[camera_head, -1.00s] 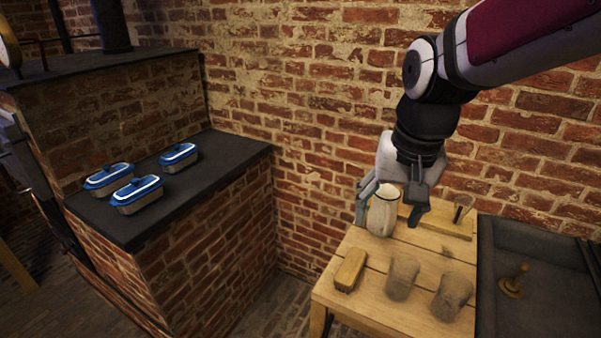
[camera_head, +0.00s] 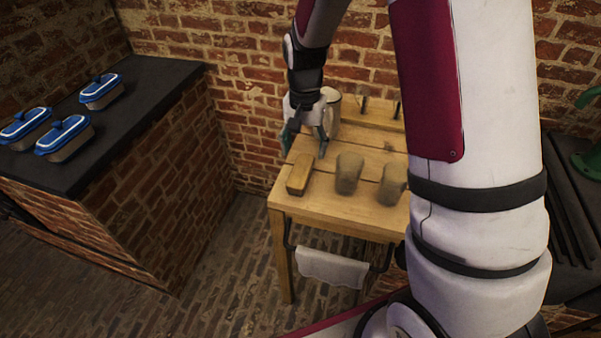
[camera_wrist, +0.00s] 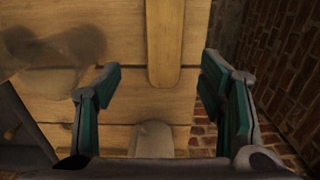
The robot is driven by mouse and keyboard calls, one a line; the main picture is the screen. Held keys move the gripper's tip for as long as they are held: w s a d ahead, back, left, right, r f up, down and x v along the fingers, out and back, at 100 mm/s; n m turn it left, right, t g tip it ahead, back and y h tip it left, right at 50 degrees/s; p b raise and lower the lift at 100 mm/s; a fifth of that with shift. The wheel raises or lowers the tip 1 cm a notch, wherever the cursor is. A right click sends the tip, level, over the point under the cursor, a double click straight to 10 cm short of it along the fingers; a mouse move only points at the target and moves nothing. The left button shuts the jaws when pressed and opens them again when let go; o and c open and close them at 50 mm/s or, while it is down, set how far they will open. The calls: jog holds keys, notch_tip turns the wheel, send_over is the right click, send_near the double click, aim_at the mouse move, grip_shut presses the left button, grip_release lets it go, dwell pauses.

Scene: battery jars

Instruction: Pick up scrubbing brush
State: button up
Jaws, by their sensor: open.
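The scrubbing brush (camera_head: 299,174) is a narrow tan wooden block lying near the front left of the small wooden table (camera_head: 345,222). I cannot make out its bristles. My gripper (camera_head: 305,145) points down just behind the brush in the head view, open and apart from it.
Two greyish jars (camera_head: 348,173) (camera_head: 392,184) stand right of the brush. A pale pitcher (camera_head: 333,112) stands behind my gripper. A white towel (camera_head: 332,267) hangs on the table's front rail. Blue-lidded boxes (camera_head: 64,138) sit on the dark counter (camera_head: 140,102) at left.

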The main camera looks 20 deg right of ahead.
aim_at(301, 170)
notch_tip(301, 170, down, 3)
jog(key=shift+f, duration=0.1)
jog(key=shift+s+a+f+p, duration=0.1)
jog(key=shift+a+f+p, duration=0.15)
jog(key=shift+f, duration=1.05)
jog(key=shift+a+f+p, duration=0.15)
jog(key=shift+a+f, duration=0.05)
jog(key=shift+f, duration=1.1)
jog(key=c, duration=1.4)
jog(key=shift+r, duration=0.85)
notch_tip(301, 170, up, 2)
jog(key=shift+s+r, duration=0.1)
jog(key=shift+s, duration=0.05)
jog(key=s, duration=1)
jog(key=s+r, duration=0.1)
jog(key=s, duration=0.4)
jog(key=shift+s+b, duration=0.3)
jog(key=shift+s, duration=0.1)
